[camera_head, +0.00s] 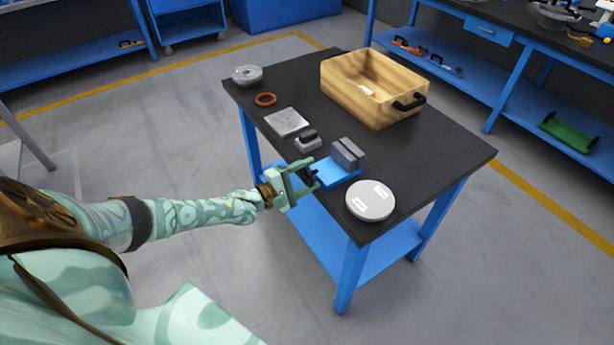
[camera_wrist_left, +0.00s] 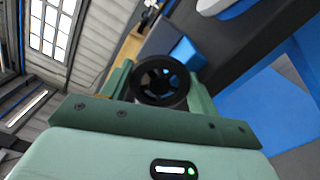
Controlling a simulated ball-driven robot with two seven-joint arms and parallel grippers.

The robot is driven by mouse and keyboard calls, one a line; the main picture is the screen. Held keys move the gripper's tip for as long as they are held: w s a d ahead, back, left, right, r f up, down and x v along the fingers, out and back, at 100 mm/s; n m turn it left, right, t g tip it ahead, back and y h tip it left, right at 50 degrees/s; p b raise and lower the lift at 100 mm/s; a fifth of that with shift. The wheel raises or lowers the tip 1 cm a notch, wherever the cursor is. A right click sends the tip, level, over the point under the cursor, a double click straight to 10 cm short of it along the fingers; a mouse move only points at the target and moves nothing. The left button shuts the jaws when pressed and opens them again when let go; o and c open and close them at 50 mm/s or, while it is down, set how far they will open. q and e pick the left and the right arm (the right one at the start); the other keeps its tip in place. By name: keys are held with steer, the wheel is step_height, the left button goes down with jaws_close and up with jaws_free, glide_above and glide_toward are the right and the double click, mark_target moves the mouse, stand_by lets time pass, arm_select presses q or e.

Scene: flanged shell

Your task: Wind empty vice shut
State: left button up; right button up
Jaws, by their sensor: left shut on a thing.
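The vice stands at the front edge of the black-topped table, with a blue base (camera_head: 335,172) and grey jaws (camera_head: 347,154). The two jaws look close together, and I see nothing between them. My left gripper (camera_head: 306,178) is at the near side of the vice. It is shut on the vice's black handwheel (camera_wrist_left: 161,82), which sits between the fingers in the left wrist view. In the head view the gripper partly hides the handwheel. My right gripper is not in view.
The table's right side is clear.

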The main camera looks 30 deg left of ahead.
arm_select(q)
steer(key=shift+s+f+n, duration=0.1)
steer(key=shift+f+n, duration=0.1)
steer(key=shift+n, duration=0.2)
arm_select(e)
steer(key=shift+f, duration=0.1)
arm_select(q)
steer(key=o, duration=0.9)
steer(key=shift+o, duration=0.2)
steer(key=shift+s+d, duration=0.1)
steer(key=shift+s, duration=0.05)
